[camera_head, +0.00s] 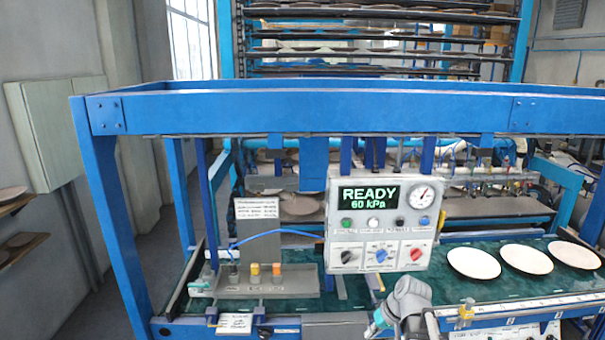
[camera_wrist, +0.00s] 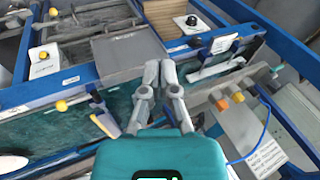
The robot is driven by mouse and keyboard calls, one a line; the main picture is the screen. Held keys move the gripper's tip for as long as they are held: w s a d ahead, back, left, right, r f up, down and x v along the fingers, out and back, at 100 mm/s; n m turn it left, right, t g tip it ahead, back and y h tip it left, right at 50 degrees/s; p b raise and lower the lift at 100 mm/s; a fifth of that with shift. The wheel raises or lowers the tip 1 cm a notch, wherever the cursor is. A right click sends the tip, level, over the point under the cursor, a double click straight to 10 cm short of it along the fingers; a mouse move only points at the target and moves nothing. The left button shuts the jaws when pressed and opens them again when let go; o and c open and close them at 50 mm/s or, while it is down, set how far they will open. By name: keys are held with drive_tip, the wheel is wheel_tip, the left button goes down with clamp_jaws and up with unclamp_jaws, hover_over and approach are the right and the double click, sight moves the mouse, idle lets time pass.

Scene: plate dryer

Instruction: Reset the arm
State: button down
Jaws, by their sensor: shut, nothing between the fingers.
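In the wrist view my gripper (camera_wrist: 160,70) is shut with nothing between its grey fingers. It is over the blue frame and grey trays of the machine, apart from any object I can make out. In the head view a grey and teal part of my arm shows at the bottom, in front of the green bed; the fingers cannot be made out there.
A blue frame (camera_head: 320,108) spans the head view. A control panel (camera_head: 383,222) reads READY, 60 kPa. Pale plates (camera_head: 473,263) lie on the green bed (camera_head: 450,289) at right. A grey tray (camera_head: 262,289) with coloured knobs stands left. A plate rack (camera_head: 380,42) stands behind.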

drive_tip(key=s+a+f+m+g+h+b, duration=0.1)
drive_tip(key=s+f+h+b, duration=0.1)
drive_tip(key=s+f+h, duration=0.3)
drive_tip(key=shift+s+a+f+g+b, duration=0.15)
drive_tip(key=shift+s+a+g+b, duration=0.2)
drive_tip(key=shift+s, duration=1.5)
idle(0.8)
